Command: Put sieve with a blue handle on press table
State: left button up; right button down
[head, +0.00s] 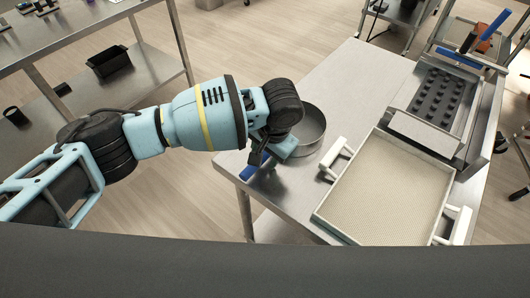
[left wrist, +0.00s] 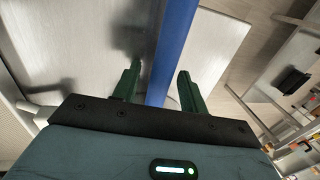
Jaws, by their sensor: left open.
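The sieve (head: 311,128) is a round metal drum with a blue handle (head: 250,171). It stands at the near left corner of the steel table (head: 345,85), and my left arm partly covers it. My left gripper (head: 266,158) is over the handle, close to the rim. In the left wrist view the blue handle (left wrist: 170,55) runs between the two dark green fingers of the open gripper (left wrist: 160,82). Gaps show between the handle and the fingers. My right gripper is not in view.
A white-framed mesh tray (head: 385,190) with white handles lies right of the sieve. Behind it stands a metal machine with a dark studded plate (head: 442,97). The table's far left part is bare. Another steel table (head: 75,35) and a black bin (head: 109,62) are at upper left.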

pick_arm(q)
notch_tip(320, 180, up, 12)
jog(key=s+d+p, duration=0.1)
jog(key=d, duration=0.1)
jog(key=shift+s, duration=0.2)
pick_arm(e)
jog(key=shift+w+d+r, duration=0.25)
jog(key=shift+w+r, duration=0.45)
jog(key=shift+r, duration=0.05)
pick_arm(q)
jog(key=shift+f, duration=0.1)
